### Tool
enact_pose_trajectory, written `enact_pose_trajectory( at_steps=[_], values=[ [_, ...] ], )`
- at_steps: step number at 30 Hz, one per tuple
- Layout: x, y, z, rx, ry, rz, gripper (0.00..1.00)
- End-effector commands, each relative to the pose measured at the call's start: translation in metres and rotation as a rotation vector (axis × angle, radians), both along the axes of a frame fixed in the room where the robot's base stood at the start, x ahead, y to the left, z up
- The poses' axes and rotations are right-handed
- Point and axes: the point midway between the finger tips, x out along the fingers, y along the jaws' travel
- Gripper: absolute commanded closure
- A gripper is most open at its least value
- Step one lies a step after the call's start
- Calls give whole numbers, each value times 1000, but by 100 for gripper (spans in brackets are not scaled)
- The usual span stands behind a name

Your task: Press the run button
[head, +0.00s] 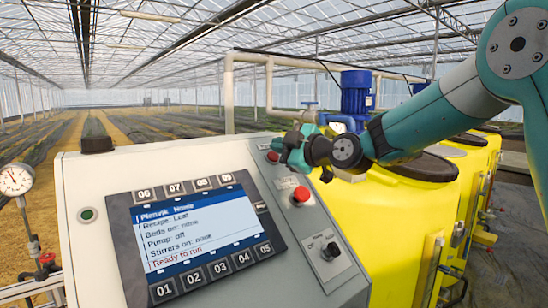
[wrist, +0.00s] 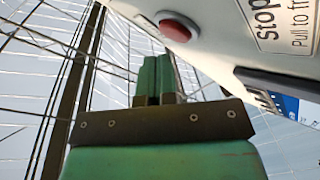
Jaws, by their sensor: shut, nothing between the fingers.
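The control panel (head: 190,160) has a screen (head: 195,228) reading "Ready to run" on its bottom line. No button legible in these views is labelled run. A small round green button or lamp (head: 88,214) sits left of the screen. A red mushroom button (head: 301,195) sits on the grey strip right of it. Another small red part (head: 272,156) shows higher up, beside my gripper (head: 285,150). My gripper is shut and empty, above the panel's upper right. In the wrist view its fingers (wrist: 154,78) are together, near a red button (wrist: 178,27) beside a label (wrist: 285,25) reading "stop".
Numbered keys line the screen's top and bottom edges. An Off/On selector (head: 331,252) sits low on the grey strip. Yellow tanks (head: 415,215) and a blue motor (head: 356,92) stand behind the panel at right. A pressure gauge (head: 15,180) stands at the left edge.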

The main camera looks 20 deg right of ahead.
Motion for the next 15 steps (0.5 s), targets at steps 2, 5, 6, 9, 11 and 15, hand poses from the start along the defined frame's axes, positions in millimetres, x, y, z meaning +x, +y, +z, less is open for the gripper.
enact_pose_trajectory(
  at_steps=[2, 5, 6, 9, 11, 15],
  values=[
    [1, 1, -4, -1, -1, 0, 100],
    [3, 1, -6, -1, -1, 0, 100],
    [3, 2, -7, -1, -1, 0, 100],
    [4, 2, -7, 0, -1, -1, 100],
    [5, 2, -6, 0, -1, -1, 100],
    [4, 2, -5, 0, 0, 0, 100]
  ],
)
